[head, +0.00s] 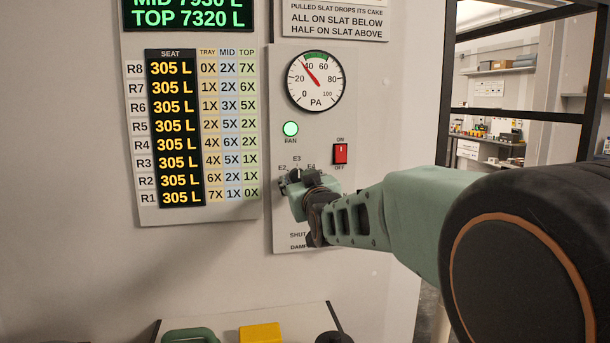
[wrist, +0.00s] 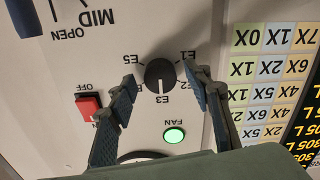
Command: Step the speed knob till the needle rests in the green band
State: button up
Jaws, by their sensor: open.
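The black speed knob (wrist: 160,75) is on the wall panel, with labels E1, E2, E3 and E5 visible around it in the upside-down wrist view. Its light mark appears to point at E3. My gripper (wrist: 159,78) is open, with one finger on each side of the knob and gaps between. In the head view my gripper (head: 302,188) hides most of the knob and the lower panel. The round PA gauge (head: 315,82) has a green band (head: 316,56) at its top, from about 40 to 60. The red needle points near 40, at the band's left end.
A lit green FAN lamp (head: 290,129) and a red ON/OFF switch (head: 340,153) sit above the knob. A table of seat numbers (head: 205,125) is left of the panel. A yellow block (head: 260,333) lies below.

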jog(key=shift+s, duration=0.1)
jog(key=c, duration=1.1)
jog(key=shift+c, duration=0.2)
jog(key=shift+b, duration=0.35)
